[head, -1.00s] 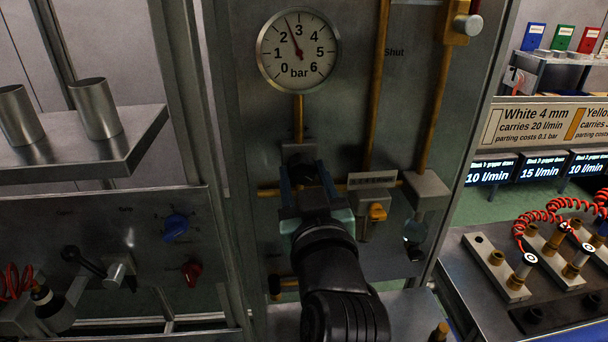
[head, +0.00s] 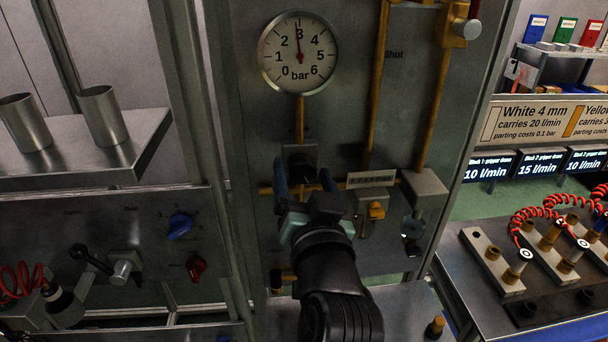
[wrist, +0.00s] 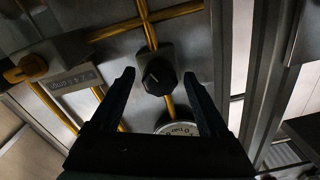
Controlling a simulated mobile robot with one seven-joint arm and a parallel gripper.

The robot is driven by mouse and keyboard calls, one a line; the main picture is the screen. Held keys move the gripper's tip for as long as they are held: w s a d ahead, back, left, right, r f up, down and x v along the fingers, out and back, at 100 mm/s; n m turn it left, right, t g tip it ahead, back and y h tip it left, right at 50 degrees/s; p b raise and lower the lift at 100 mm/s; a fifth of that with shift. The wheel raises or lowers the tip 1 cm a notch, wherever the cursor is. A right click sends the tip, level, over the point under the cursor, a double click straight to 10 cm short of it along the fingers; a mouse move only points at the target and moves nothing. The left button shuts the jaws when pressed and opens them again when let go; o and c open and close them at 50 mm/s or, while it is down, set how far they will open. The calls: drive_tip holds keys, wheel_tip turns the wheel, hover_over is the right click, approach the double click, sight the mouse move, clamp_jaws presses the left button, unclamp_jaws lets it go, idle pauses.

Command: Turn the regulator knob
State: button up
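The black regulator knob (wrist: 158,76) sits on a grey block (head: 300,151) on the yellow pipework of the panel. My gripper (head: 305,180) is in front of the knob. In the wrist view, its two dark fingers stand open on either side of the knob, with a visible gap on each side. In the head view, the fingers and wrist partly hide the knob. The round pressure gauge (head: 299,72) above it reads in bar, and its needle points at about 3. The gauge's edge also shows in the wrist view (wrist: 178,128).
A labelled block with a yellow handle (head: 376,210) and another grey block (head: 424,188) are close to the right of my gripper. A metal shelf with cups (head: 137,160) is at left. A bench with red coiled hoses (head: 535,215) is at right.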

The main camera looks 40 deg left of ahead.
drive_tip(key=shift+d, duration=0.1)
drive_tip(key=shift+s+d+f, duration=0.1)
drive_tip(key=shift+s+d, duration=0.1)
drive_tip(key=shift+d, duration=0.05)
drive_tip(key=v, duration=1.2)
drive_tip(key=shift+r, duration=0.2)
drive_tip(key=w+d+r+m+t+h, duration=0.2)
drive_tip(key=w+d+r+t+h, duration=0.15)
drive_tip(key=d+r+t, duration=0.55)
drive_tip(key=w+d+r+m+t+h, duration=0.25)
drive_tip(key=d+r+h, duration=0.3)
drive_tip(key=r, duration=0.75)
drive_tip(key=s+d+r+m+t+h, duration=0.1)
drive_tip(key=s+d+r+t+h, duration=0.2)
drive_tip(key=r, duration=0.5)
drive_tip(key=shift+s+d+m+t+h, duration=0.2)
drive_tip(key=shift+d+m+t+h, duration=0.15)
drive_tip(key=shift+d+t+h, duration=0.6)
